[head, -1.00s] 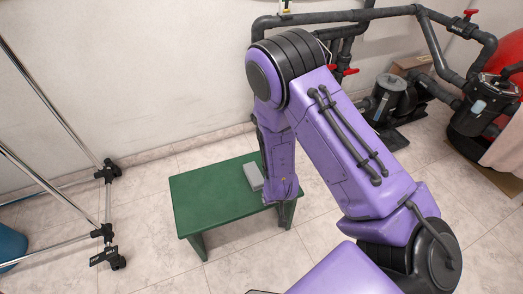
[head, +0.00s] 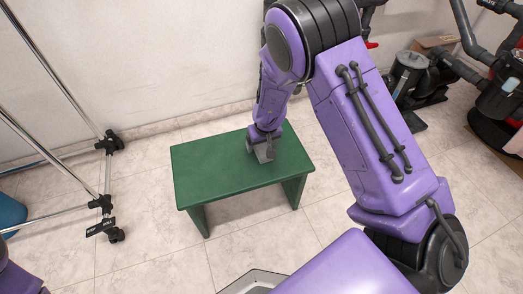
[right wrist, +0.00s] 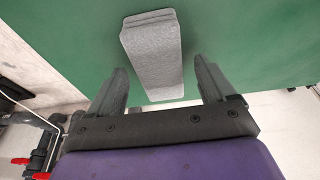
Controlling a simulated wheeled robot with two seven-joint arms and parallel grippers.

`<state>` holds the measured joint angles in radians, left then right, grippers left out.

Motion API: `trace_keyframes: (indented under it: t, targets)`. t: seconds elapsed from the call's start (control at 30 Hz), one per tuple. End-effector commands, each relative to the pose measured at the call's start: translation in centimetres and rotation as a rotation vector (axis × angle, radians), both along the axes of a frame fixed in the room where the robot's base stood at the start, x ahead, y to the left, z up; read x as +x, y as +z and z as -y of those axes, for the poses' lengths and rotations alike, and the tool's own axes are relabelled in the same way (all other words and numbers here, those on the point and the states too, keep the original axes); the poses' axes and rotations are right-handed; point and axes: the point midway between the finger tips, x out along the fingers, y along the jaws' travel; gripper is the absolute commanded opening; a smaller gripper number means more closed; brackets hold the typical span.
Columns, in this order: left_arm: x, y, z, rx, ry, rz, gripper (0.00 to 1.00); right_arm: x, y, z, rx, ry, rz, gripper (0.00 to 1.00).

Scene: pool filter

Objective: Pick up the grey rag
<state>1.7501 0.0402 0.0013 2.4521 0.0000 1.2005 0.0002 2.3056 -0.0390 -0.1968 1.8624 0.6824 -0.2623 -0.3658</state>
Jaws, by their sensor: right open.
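The grey rag (right wrist: 151,48) is a folded, block-like cloth lying on a green bench top (head: 205,172). In the right wrist view its near end reaches between the two fingers. My right gripper (right wrist: 160,76) is open, with one finger on each side of the rag's near end; I cannot tell whether they touch it. In the head view the right gripper (head: 262,150) is low over the bench, and the rag is mostly hidden there. My left gripper is out of view.
A chrome rack on casters (head: 105,205) stands at the left, with a blue bucket (head: 10,212) beside it. Black pumps and pipes (head: 415,75) stand at the right. A pale wall (head: 150,60) rises behind the bench.

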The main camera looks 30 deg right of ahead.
Motion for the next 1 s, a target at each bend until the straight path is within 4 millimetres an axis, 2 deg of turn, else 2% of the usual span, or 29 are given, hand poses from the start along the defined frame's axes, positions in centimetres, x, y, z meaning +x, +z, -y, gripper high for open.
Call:
trace_keyframes:
  t: [0.17, 0.2, 0.37, 0.4, 0.67, 0.77, 0.87, 0.93, 1.0]
  targets:
    - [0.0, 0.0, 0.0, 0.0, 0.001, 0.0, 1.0, 0.1, -0.1, 0.1, 0.0, -0.001, 0.002, 0.83]
    - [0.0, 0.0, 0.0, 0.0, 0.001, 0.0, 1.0, 0.1, -0.1, 0.1, 0.0, -0.001, 0.002, 0.8]
    - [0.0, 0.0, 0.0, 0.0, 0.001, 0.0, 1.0, 0.1, -0.1, 0.0, 0.0, -0.001, 0.002, 0.28]
    - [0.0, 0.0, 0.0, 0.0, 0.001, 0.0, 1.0, 0.1, -0.1, 0.0, 0.0, -0.001, 0.002, 0.23]
    - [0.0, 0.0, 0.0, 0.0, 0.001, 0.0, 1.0, 0.1, 0.0, 0.0, 0.0, 0.0, 0.001, 0.23]
    - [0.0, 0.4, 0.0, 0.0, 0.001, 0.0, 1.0, 0.1, 0.6, 0.0, 0.0, 0.0, 0.002, 0.23]
    - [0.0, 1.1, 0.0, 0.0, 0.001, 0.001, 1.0, 0.2, 2.1, 0.0, -0.001, 0.001, 0.003, 0.23]
    - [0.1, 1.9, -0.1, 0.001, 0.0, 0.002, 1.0, 0.2, 3.7, 0.1, -0.002, 0.002, 0.003, 0.23]
    - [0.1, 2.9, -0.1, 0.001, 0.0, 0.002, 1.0, -1.2, 5.4, 0.0, 0.001, -0.001, 0.001, 0.23]
